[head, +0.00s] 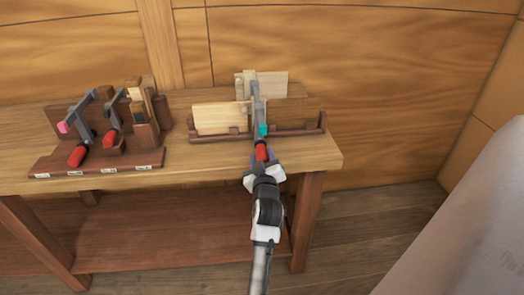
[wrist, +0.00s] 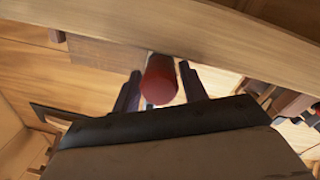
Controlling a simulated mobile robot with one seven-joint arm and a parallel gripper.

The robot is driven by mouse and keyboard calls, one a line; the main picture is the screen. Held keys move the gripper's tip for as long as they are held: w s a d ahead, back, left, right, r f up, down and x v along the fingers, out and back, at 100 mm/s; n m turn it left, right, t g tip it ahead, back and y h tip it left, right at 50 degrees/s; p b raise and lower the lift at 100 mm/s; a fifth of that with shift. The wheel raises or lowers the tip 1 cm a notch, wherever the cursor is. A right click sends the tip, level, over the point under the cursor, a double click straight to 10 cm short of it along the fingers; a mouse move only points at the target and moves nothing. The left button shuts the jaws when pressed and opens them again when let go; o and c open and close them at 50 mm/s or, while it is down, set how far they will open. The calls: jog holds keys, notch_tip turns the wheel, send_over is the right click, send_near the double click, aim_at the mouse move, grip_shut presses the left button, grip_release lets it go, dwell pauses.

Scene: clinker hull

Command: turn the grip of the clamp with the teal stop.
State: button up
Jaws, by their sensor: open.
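The clamp (head: 257,104) with the teal stop (head: 263,130) is set on the wooden boards at the right of the bench. Its red grip (head: 262,152) points toward me. My gripper (head: 262,168) is at the near end of this grip. In the wrist view the red grip (wrist: 161,80) lies between the two dark fingers of my gripper (wrist: 160,90). The fingers stand apart on both sides of it, with a gap visible on the left. The jaw of the clamp is partly hidden behind its bar.
A rack (head: 95,165) at the left of the bench holds two more clamps with red grips, one with a pink stop (head: 63,127). The bench top (head: 200,176) between is clear. A pale slanted surface (head: 465,225) stands at the lower right.

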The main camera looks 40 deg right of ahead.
jog(key=shift+x, duration=1)
jog(key=c, duration=0.7)
jog(key=shift+m, duration=0.4)
jog(key=m+y+b, duration=0.1)
jog(key=m, duration=0.3)
jog(key=shift+f, duration=0.1)
jog(key=m+t+y+b, duration=0.1)
jog(key=m, duration=0.3)
jog(key=shift+f, duration=0.1)
